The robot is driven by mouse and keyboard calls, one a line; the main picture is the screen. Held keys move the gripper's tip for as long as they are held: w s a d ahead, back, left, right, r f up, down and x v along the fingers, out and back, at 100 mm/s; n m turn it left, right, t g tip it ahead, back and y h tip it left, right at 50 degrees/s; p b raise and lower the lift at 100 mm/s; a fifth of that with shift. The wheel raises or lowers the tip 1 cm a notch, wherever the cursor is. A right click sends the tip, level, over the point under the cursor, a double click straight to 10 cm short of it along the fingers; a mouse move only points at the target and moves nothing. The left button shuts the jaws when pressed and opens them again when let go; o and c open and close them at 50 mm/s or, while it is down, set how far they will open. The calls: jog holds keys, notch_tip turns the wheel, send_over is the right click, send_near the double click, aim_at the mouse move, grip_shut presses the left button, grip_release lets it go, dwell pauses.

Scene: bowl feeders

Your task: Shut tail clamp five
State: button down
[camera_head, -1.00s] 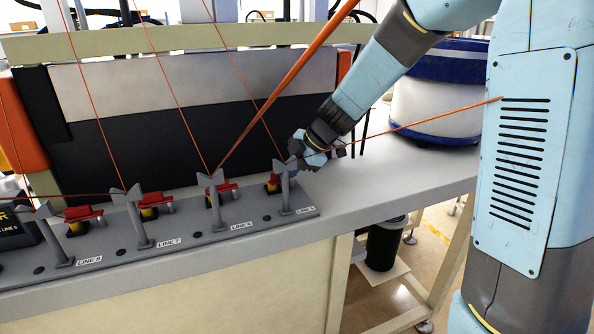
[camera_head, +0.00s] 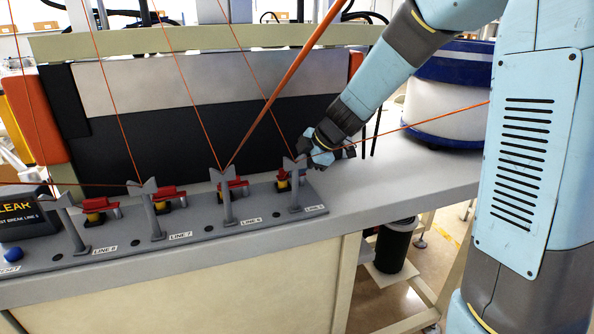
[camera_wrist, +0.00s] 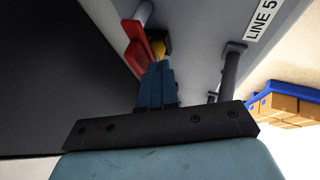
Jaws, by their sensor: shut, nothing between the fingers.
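Tail clamp five (camera_head: 284,177), with a red lever over a yellow part, sits at the right end of the grey rail, partly hidden behind the forked post labelled LINE 5 (camera_head: 296,192). The wrist view shows its red lever (camera_wrist: 136,44), yellow part (camera_wrist: 159,47) and a grey end piece. My gripper (camera_head: 303,158) is just right of and above this clamp. In the wrist view my gripper's fingers (camera_wrist: 160,66) are together and empty, their tips right at the red and yellow parts. I cannot tell whether they touch, or whether the lever is fully down.
Similar red clamps for LINE 6 (camera_head: 232,186), LINE 7 (camera_head: 168,195) and LINE 8 (camera_head: 97,206) stand leftward along the rail. Orange cords run through the forked posts. A black panel (camera_head: 200,135) stands behind. Bare bench (camera_head: 400,180) lies right of the rail.

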jog(key=v, duration=1.3)
jog(key=s+d+m+t+h, duration=0.1)
jog(key=s+d+m+h, duration=0.2)
jog(key=s+d+m, duration=0.4)
jog(key=s+d+r+m+t+h, duration=0.1)
jog(key=s+d+m+h, duration=0.2)
jog(key=s+d+m, duration=0.4)
jog(key=shift+s+d+m+t+h, duration=0.25)
jog(key=shift+s+m+t+h, duration=0.15)
jog(key=shift+s+m, duration=3.95)
jog(key=shift+s, duration=0.1)
